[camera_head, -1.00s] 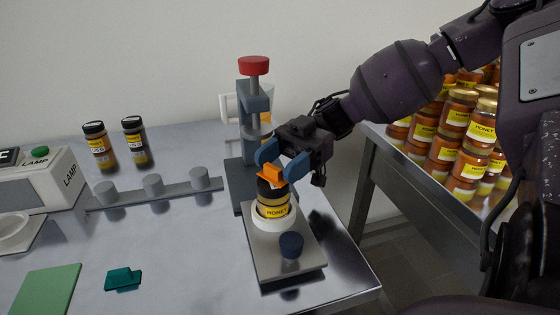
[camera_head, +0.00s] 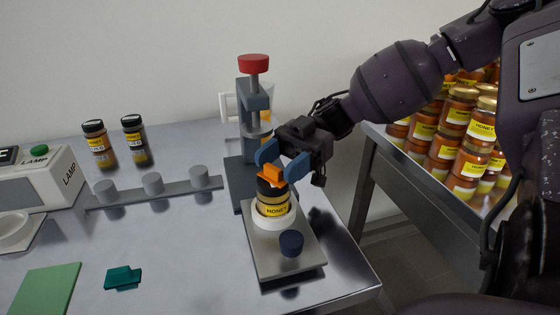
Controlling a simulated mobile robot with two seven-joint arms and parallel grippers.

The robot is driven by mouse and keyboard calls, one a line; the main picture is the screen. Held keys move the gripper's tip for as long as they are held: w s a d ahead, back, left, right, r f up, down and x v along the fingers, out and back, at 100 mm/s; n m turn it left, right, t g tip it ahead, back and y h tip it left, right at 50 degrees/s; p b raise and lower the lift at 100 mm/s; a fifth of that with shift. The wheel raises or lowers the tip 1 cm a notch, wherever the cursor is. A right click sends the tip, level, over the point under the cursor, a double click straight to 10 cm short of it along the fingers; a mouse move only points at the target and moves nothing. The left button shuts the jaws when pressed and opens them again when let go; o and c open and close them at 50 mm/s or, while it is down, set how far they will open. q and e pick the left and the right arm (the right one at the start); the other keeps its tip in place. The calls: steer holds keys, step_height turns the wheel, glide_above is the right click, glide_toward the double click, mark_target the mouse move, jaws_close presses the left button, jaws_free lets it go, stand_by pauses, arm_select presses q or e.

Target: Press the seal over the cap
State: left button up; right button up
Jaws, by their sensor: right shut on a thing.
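A honey jar (camera_head: 273,209) with a dark cap (camera_head: 266,190) stands upright in a white ring holder (camera_head: 273,222) on the grey base plate of a press (camera_head: 252,140) with a red knob on top. My right gripper (camera_head: 282,165), with blue fingers, is shut on a small orange seal (camera_head: 272,174). The seal sits at the top of the cap; whether it lies flat on it I cannot tell. My left gripper is not in view.
A dark blue knob (camera_head: 291,243) stands at the front of the press plate. Two jars (camera_head: 98,146) stand at the back left, behind a rail with grey pegs (camera_head: 153,185). A lamp box (camera_head: 40,178), a green mat (camera_head: 46,290) and a teal piece (camera_head: 123,278) lie left. Stacked honey jars (camera_head: 447,145) fill the right table.

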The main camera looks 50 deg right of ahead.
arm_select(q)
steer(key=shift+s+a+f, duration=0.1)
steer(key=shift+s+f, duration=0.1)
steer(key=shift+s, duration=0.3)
arm_select(e)
steer(key=shift+f, duration=0.1)
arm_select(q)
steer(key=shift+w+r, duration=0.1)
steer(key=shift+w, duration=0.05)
arm_select(e)
steer(key=shift+r, duration=0.45)
steer(key=shift+r+p, duration=0.5)
steer(key=shift+r, duration=1)
steer(key=shift+r+p, duration=0.6)
steer(key=shift+r, duration=0.5)
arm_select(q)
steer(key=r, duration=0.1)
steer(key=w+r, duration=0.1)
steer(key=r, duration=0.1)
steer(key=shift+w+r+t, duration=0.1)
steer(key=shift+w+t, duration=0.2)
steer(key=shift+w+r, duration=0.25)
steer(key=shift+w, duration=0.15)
